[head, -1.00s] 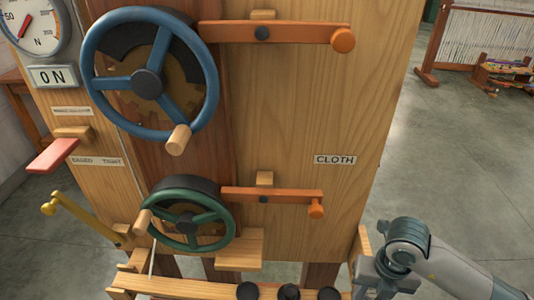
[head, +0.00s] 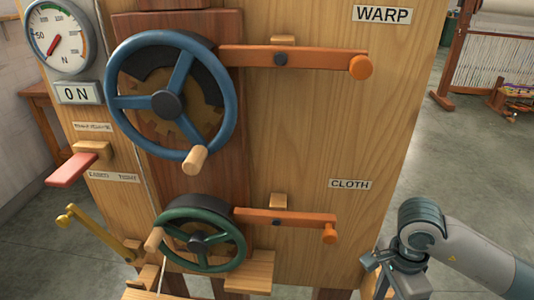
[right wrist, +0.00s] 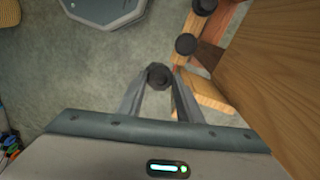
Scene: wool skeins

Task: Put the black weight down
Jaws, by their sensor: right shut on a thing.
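The black weight (right wrist: 158,74) shows in the right wrist view between the fingertips of my right gripper (right wrist: 160,82), which is shut on it. Grey floor shows behind it, and a light wooden rail end lies just to its right; I cannot tell its height from this view. In the head view my right arm comes in at the lower right, and its gripper is mostly cut off by the bottom edge, so the weight does not show there. My left gripper is not in view.
Two other black weights (right wrist: 186,44) sit on a wooden rail (right wrist: 191,78). The wooden stand (head: 315,130) carries a blue wheel (head: 170,102), a green wheel (head: 199,238) and orange levers. A grey octagonal base (right wrist: 105,10) lies on the floor. Open floor lies right of the stand.

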